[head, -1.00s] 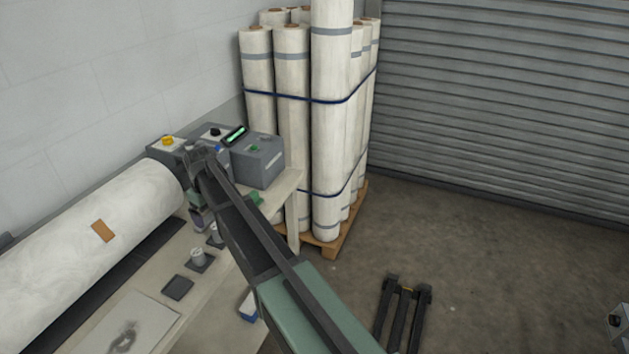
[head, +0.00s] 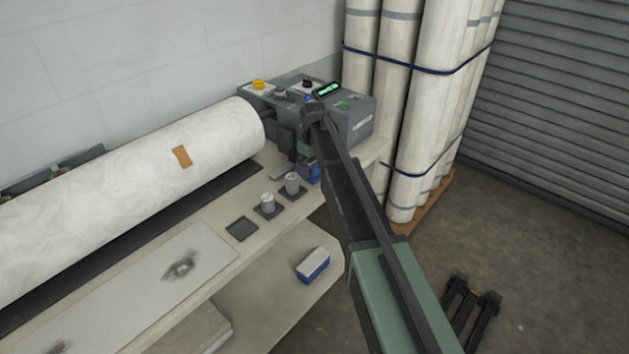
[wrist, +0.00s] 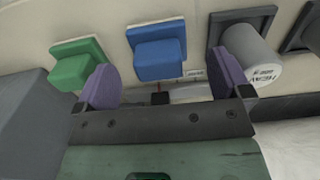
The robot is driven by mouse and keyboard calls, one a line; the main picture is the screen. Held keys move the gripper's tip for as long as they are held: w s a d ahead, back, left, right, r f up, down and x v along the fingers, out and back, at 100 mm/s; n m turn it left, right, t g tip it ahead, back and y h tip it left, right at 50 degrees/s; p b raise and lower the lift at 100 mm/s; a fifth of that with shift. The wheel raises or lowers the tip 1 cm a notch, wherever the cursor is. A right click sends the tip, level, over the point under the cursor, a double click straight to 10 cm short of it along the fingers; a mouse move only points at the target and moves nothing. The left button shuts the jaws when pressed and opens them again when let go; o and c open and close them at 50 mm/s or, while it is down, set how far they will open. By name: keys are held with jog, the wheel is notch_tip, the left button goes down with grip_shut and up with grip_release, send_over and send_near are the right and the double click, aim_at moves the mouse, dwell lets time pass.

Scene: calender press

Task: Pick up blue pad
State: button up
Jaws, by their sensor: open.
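The blue pad (wrist: 158,60) is a blue block on a flat blue square base, in the upper middle of the wrist view. In the picture the pad lies between and just beyond the fingers; I see no contact. In the head view a patch of the blue pad (head: 313,173) shows beside my arm, which partly hides it and the gripper.
A grey control box (head: 352,118) stands at the bench's far end, with a large white roll (head: 130,190) along the back. Two small weights (head: 268,203) stand on dark squares nearby. A blue-and-white box (head: 313,264) lies on the lower shelf. Wrapped rolls (head: 440,90) stand right.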

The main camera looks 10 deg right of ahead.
aim_at(314, 166)
notch_tip(314, 166, down, 4)
jog(key=shift+b, duration=1.15)
jog(key=shift+r, duration=0.25)
jog(key=c, duration=1)
jog(key=shift+r+p, duration=0.1)
jog(key=shift+p, duration=0.2)
notch_tip(314, 166, up, 20)
jog(key=p, duration=2)
